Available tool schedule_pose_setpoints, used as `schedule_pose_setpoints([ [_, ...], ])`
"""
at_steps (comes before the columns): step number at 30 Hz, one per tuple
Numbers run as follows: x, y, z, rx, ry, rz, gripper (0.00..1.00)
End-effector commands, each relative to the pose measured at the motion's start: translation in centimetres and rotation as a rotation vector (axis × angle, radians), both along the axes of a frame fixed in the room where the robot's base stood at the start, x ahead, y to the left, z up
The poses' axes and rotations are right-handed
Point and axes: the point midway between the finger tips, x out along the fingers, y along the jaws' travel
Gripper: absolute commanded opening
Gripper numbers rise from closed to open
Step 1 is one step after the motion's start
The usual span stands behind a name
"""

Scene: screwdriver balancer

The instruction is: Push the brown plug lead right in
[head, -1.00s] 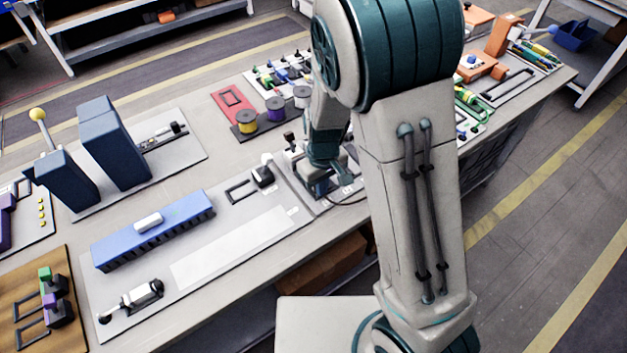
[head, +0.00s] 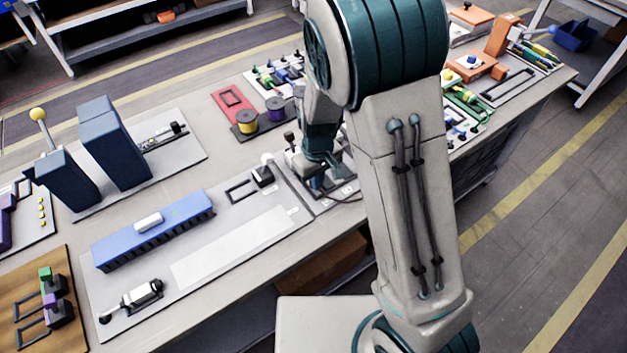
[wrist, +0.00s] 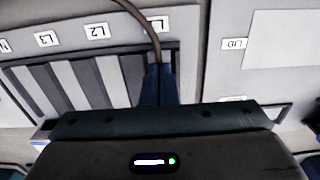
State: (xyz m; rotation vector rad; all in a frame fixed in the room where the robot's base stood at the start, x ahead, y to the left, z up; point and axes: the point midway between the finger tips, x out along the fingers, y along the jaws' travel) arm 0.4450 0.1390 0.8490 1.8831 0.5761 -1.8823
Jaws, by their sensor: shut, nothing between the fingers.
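The brown lead (wrist: 152,36) runs down from the top of the wrist view to the tips of my gripper (wrist: 159,70). Its plug end is hidden there, so I cannot tell how deep it sits. My gripper's narrow dark fingers are shut, with nothing between them, at the lead's end. I cannot tell whether they touch it. The grey slatted unit (wrist: 60,88) lies behind the fingers, below upside-down labels N, L3, L2 and L1. In the head view my gripper (head: 338,172) is low over a board at the bench's front edge, partly hidden by my arm.
A label LID (wrist: 235,44) and a pale blank panel (wrist: 284,38) lie to the right in the wrist view. In the head view, yellow and purple spools (head: 244,121) stand behind the gripper, and a blue strip (head: 155,231) lies on a board to the left.

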Motion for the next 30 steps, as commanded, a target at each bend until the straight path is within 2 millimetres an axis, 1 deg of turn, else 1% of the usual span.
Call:
schedule_pose_setpoints([
  [5,0.3,0.2,0.0,0.0,0.0,0.0,0.0],
  [13,0.2,0.2,0.0,0.0,0.0,0.0,0.0],
  [24,-0.7,-0.5,0.0,0.0,0.001,-0.001,0.0],
  [27,-0.8,-0.5,0.3,0.001,0.001,0.0,0.0],
  [30,-0.7,-0.5,1.0,0.001,0.0,-0.001,0.0],
])
